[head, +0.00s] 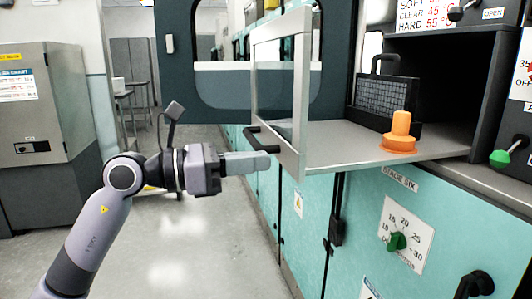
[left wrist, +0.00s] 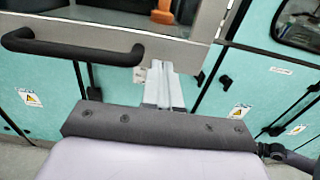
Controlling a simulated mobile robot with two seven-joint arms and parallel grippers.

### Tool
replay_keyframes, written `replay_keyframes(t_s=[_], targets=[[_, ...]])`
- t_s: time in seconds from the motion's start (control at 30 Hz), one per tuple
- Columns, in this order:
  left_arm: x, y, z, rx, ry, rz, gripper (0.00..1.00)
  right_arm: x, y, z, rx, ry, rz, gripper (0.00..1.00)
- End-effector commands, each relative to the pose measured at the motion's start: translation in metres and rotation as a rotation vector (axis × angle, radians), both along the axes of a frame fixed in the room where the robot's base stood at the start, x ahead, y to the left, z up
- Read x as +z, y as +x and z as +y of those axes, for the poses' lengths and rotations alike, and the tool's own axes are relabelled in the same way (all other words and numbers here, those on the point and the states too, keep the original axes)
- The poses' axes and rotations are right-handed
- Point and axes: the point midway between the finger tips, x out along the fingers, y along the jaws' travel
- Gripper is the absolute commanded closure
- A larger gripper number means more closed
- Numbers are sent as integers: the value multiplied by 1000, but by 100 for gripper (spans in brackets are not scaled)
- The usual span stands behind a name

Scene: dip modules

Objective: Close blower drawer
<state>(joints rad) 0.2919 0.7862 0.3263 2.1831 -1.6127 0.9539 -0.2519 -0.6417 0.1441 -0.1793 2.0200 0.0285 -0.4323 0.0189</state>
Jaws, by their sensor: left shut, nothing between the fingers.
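The blower drawer (head: 330,133) is pulled out from the teal machine and has a grey metal tray floor. Its upright front is a metal frame (head: 299,90) with a clear pane, and a black handle (head: 263,141) sits low on it. The handle also shows at the left of the left wrist view (left wrist: 70,47). My left gripper (head: 262,162) is shut and empty, just below the handle and close to the lower edge of the front. In the left wrist view its shut fingers (left wrist: 163,85) point at the drawer front. Whether they touch it I cannot tell. My right gripper is not in view.
An orange part (head: 400,135) and a black grid-faced block with a handle (head: 383,97) stand on the tray. A dark opening (head: 450,75) lies behind them. A grey cabinet (head: 45,110) stands at left. The aisle floor (head: 185,240) is clear.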

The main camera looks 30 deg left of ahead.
Motion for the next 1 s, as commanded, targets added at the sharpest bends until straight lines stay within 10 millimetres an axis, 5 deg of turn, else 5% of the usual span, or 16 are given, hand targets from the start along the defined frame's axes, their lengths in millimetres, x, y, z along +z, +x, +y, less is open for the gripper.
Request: replay_keyframes(t_s=[1.0], targets=[[2,34,-19,0,-4,0,100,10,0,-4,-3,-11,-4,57]])
